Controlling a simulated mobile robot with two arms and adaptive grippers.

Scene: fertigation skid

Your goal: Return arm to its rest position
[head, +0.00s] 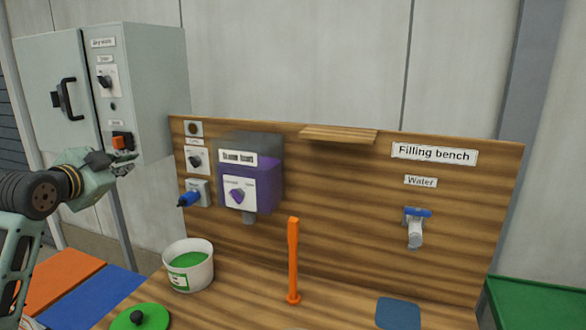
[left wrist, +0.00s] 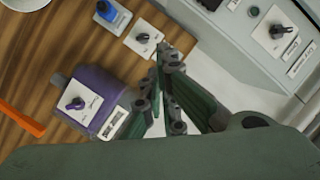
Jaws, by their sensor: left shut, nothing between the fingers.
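My left gripper (head: 122,163) is raised at the left of the head view, in front of the lower part of the grey cabinet (head: 160,85) and near its orange switch (head: 122,141). Its fingers are shut and empty. In the left wrist view the gripper (left wrist: 168,60) points toward the gap between the wooden panel and the cabinet. I cannot tell from these frames whether it touches anything. My right gripper is in neither view.
A wooden panel (head: 340,165) carries a purple dispenser (head: 268,180), a blue-handled valve (head: 190,198) and a water tap (head: 415,228). On the bench stand a white bucket (head: 202,272) with green contents, a green lid (head: 155,318) and an upright orange tool (head: 293,262). A blue pad (head: 398,313) lies right.

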